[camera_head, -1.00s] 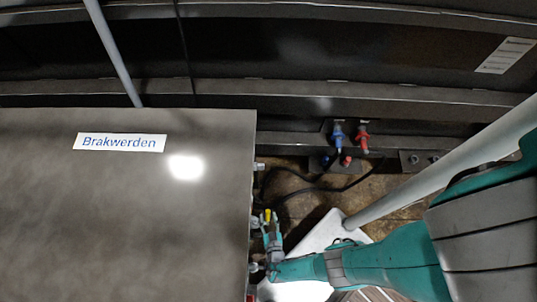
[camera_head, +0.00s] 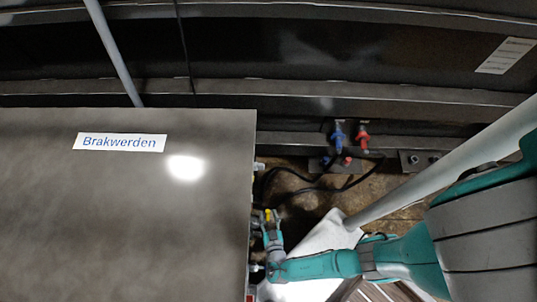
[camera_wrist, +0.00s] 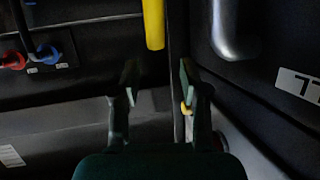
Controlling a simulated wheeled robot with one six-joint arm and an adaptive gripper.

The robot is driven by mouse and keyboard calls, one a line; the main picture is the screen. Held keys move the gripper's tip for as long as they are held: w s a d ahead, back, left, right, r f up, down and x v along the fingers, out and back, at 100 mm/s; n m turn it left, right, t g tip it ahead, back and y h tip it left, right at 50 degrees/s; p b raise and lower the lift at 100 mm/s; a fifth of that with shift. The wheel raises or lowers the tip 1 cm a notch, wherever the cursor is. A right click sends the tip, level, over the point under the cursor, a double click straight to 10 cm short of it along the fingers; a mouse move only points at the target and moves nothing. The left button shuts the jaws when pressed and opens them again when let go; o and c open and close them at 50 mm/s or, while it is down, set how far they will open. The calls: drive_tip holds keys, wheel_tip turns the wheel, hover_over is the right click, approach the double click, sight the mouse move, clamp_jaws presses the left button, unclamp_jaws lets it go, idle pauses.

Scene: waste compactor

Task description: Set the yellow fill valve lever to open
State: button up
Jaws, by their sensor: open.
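The yellow lever (camera_wrist: 154,24) hangs down from the top edge of the wrist view as a rounded bar, and its upper part is cut off. In the head view a small yellow spot (camera_head: 268,214) shows at the right side of the grey cabinet, by my fingertips. My gripper (camera_wrist: 159,82) is open and empty, with a finger on each side of the view. The lever's lower end shows above the gap between the fingertips. I cannot tell the depth between them. My gripper also shows in the head view (camera_head: 272,222).
The grey cabinet (camera_head: 120,215) labelled "Brakwerden" fills the left. Blue (camera_head: 338,137) and red (camera_head: 363,137) connectors with black cables (camera_head: 300,180) sit on the back wall. A curved grey pipe (camera_wrist: 232,35) is right of the lever. A small yellow part (camera_wrist: 186,108) shows behind the right finger.

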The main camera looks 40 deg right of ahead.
drive_tip(key=shift+r, duration=2.3)
drive_tip(key=shift+f, duration=0.1)
